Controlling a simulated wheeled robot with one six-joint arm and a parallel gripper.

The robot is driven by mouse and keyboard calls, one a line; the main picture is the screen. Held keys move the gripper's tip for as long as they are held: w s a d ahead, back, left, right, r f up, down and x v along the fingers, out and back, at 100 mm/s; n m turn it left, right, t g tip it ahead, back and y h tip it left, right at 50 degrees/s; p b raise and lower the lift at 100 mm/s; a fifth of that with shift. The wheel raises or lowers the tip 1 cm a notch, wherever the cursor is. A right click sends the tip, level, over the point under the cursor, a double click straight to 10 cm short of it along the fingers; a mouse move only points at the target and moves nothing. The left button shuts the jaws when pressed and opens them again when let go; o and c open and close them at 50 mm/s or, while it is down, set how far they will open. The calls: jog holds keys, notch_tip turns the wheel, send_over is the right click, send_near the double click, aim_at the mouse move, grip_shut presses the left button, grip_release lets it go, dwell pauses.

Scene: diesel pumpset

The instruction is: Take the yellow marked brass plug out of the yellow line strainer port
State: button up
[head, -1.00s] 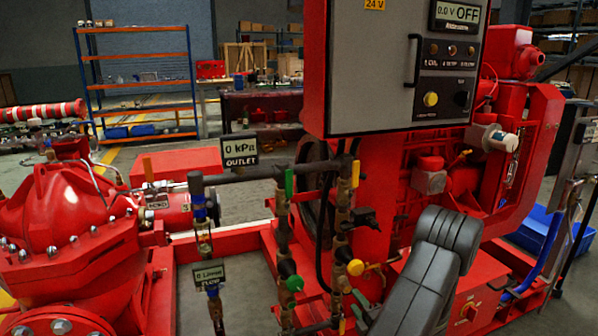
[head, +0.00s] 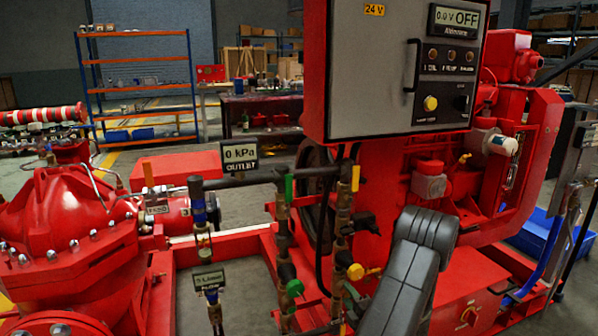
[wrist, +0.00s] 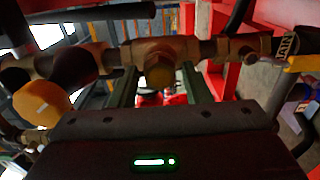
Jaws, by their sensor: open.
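In the wrist view my gripper (wrist: 160,88) is open, with one dark finger on each side of a round brass plug (wrist: 160,74). The plug has a yellowish face and sits in the brass strainer body (wrist: 166,48) on the yellow line. I see no clear contact between fingers and plug, and cannot tell how deep it lies between them. In the head view the yellow line (head: 342,226) runs down from a yellow lever (head: 355,178) to a round yellow knob (head: 355,271).
A large yellow knob (wrist: 41,101) is close on the left in the wrist view. A tagged fitting with a label (wrist: 287,45) is on the right. In the head view the green-handled line (head: 284,235) stands just left, and the control box (head: 375,80) hangs above.

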dwell(0.8)
grip_shut()
jog(key=n, duration=1.3)
jog(key=shift+n, duration=0.4)
jog(key=n, duration=1)
